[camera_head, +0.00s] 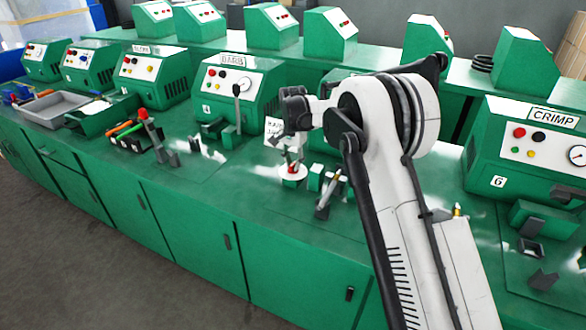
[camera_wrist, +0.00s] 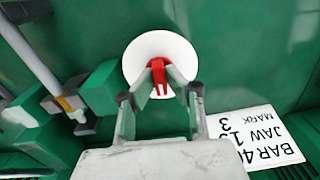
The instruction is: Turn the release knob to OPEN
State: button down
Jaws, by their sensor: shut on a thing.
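The release knob is a red handle (camera_wrist: 157,66) on a round white disc (camera_wrist: 138,52) in the wrist view. The disc also shows on the green bench in the head view (camera_head: 290,180), below the end of my arm. My gripper (camera_wrist: 160,84) has its two grey fingers closed on either side of the red handle, touching it. The fingers hide part of the handle's sides. I cannot read any OPEN mark on the disc.
A white card (camera_wrist: 256,137) reading BAR40, JAW 15, MARK 3 stands right of the knob. Green blocks (camera_wrist: 99,88) and a lever rod (camera_wrist: 32,58) are close on its left.

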aim_at(293, 163)
jog(key=m+b, duration=0.1)
jog(key=m, duration=0.3)
jog(key=shift+m+b, duration=0.3)
jog(key=shift+b, duration=0.1)
jog(key=shift+m+b, duration=0.5)
jog(key=shift+m, duration=1.4)
jog(key=c, duration=1.8)
grip_release()
jog(key=shift+o, duration=0.2)
notch_tip(293, 163, up, 12)
